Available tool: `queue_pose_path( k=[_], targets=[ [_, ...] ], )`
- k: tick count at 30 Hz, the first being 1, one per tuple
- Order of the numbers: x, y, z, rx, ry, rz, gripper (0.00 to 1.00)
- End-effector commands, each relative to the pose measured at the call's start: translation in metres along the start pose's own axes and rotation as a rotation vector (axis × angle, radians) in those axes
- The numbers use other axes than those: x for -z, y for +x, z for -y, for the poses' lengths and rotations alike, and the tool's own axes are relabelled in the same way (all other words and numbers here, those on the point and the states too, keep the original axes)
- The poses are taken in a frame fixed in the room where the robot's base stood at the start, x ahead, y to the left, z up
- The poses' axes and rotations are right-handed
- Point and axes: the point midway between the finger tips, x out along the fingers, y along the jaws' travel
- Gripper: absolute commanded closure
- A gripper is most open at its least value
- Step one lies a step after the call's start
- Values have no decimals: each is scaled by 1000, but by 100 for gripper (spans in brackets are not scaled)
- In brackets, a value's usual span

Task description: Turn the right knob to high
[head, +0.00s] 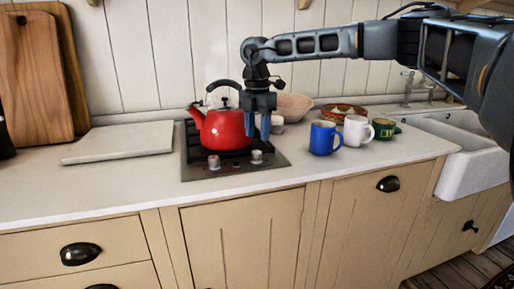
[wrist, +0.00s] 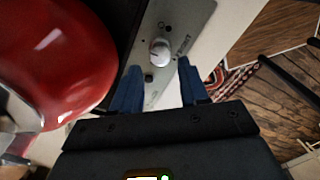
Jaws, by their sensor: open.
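The right knob (head: 257,157) is a small pale dial at the front right of the dark cooktop (head: 276,162). In the wrist view a pale round knob (wrist: 160,50) with a dark pointer mark stands on the metal panel, just past my fingertips and between their lines. My gripper (head: 258,137) points down above the right knob, with its blue fingers apart and nothing between them. In the wrist view the open fingers (wrist: 160,68) show on both sides below the knob, apart from it. The left knob (head: 214,162) has a reddish mark.
A red kettle (head: 222,130) stands on the cooktop, close left of my gripper; it fills the left of the wrist view (wrist: 50,60). Blue (head: 323,139), white (head: 356,131) and green (head: 384,129) mugs stand to the right. A pale board (head: 118,143) lies left.

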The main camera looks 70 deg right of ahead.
Motion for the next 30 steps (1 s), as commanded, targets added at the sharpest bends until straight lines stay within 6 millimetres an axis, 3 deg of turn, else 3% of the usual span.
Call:
queue_pose_path(
  k=[9, 21, 30],
  targets=[
    [2, 46, -1, -1, -3, -5, 56],
    [2, 56, -1, -2, -4, -3, 56],
    [2, 55, -1, -2, -4, -3, 83]
  ],
)
